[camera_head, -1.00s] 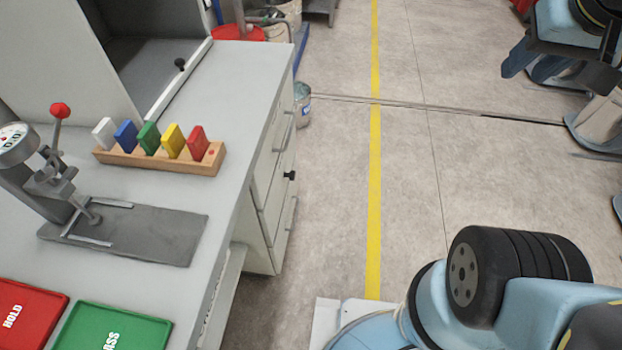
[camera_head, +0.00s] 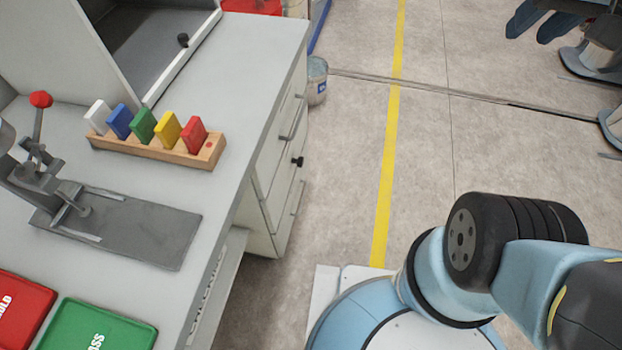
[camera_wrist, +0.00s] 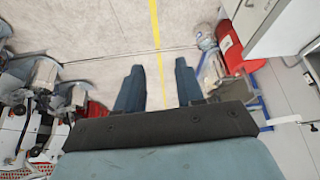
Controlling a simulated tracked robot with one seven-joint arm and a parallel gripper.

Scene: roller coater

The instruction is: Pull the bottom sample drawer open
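The drawer cabinet (camera_head: 262,215) stands under the right end of the grey bench in the head view. Its drawer fronts face right and are seen at a steep angle. The bottom sample drawer (camera_head: 287,218) appears closed, with a bar handle (camera_head: 299,198) near its top. A black knob (camera_head: 297,161) sits on the front above it. My gripper (camera_head: 530,36) is at the top right, far from the drawer and partly cut off. In the wrist view my gripper (camera_wrist: 159,85) has its two blue fingers wide apart with nothing between them.
A grey bucket (camera_head: 317,80) stands beyond the cabinet's far corner. Open floor with a yellow line (camera_head: 387,150) lies right of the drawers. On the bench are a wooden rack (camera_head: 160,151) of coloured plaques, a green tray (camera_head: 98,326) and a red tray (camera_head: 22,308).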

